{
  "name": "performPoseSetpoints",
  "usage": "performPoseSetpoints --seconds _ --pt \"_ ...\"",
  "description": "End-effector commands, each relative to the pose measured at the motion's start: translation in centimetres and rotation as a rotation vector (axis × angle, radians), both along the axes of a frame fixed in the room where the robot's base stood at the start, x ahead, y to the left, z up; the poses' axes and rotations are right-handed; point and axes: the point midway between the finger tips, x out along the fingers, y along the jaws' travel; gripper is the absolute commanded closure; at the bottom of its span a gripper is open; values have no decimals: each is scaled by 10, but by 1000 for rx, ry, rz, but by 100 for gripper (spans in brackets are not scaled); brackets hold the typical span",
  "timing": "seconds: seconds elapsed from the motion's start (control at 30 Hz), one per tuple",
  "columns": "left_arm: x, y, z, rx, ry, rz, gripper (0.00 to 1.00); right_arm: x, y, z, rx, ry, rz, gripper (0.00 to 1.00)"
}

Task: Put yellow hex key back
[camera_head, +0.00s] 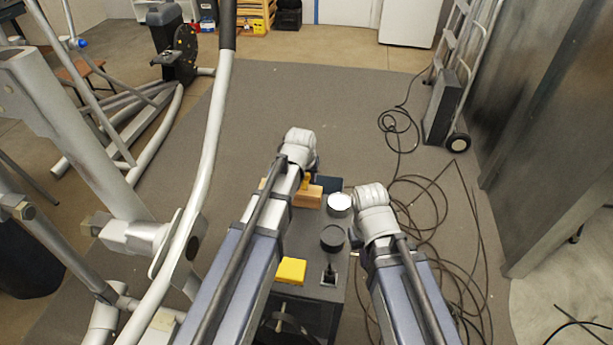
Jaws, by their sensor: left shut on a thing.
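My left gripper (313,168) is at the end of the left arm, close above an orange-brown wooden block (308,198) on the dark cart top. Its fingers are mostly hidden by the wrist, and it is shut on a small yellow piece (305,183), which looks like the yellow hex key. The key's lower end is at or just above the block; I cannot tell whether it is in a hole. My right gripper is at the end of the right arm (374,208), right of the cart, with its fingers hidden behind the wrist.
The cart top (306,232) also holds a white-topped round tin (339,204), a black round container (332,238), a yellow box (291,271) and a small dark item (329,275). A grey elliptical frame (200,170) stands left. Loose cables (430,215) lie right.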

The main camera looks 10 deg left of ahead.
Motion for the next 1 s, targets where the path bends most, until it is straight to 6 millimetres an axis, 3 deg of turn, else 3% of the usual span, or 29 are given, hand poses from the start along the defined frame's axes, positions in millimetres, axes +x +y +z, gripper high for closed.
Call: performPoseSetpoints --seconds 0.93,0.97,1.0 --pt "0 0 -11 0 0 0 100 0 0 -11 0 0 0 100" --pt "0 0 -11 0 0 0 60 0 0 -11 0 0 0 100" --pt "0 0 -11 0 0 0 56 0 0 -11 0 0 0 100"
